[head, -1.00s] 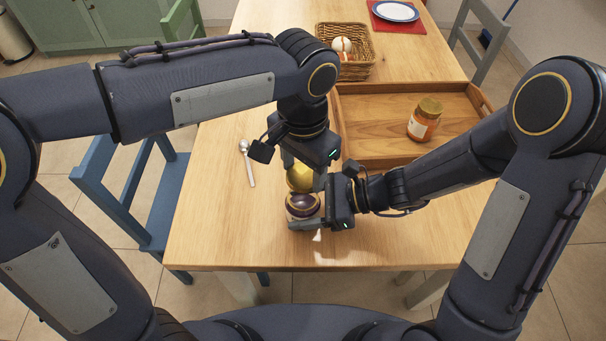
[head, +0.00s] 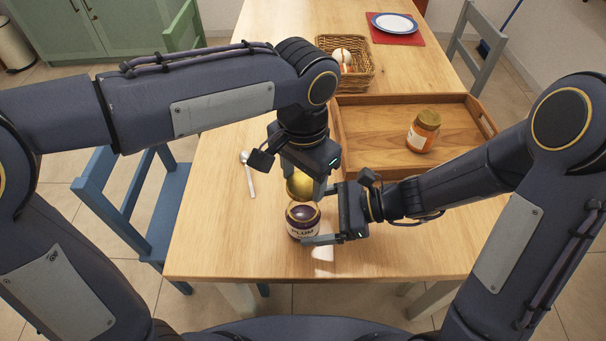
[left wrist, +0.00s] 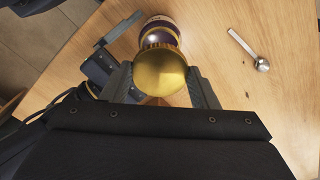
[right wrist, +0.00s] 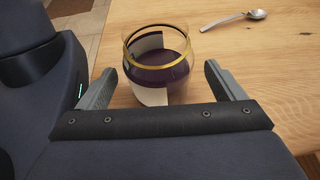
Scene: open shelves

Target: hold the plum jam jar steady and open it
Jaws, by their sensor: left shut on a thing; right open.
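The plum jam jar (head: 302,222) stands upright on the table, its dark purple contents and PLUM label showing in the head view. Its top is open, with a gold rim, in the right wrist view (right wrist: 157,70). My left gripper (head: 306,182) is shut on the gold lid (head: 299,186), held apart from the jar, above and a little behind it. The lid also fills the middle of the left wrist view (left wrist: 160,73). My right gripper (head: 318,215) is open, its fingers either side of the jar with gaps visible in the right wrist view.
A wooden tray (head: 375,157) with an orange jam jar (head: 423,130) stands behind to the right. A spoon (head: 247,170) lies to the left. A wicker basket (head: 357,79) is further back. The table's front edge is close; bare wood lies left of the jar.

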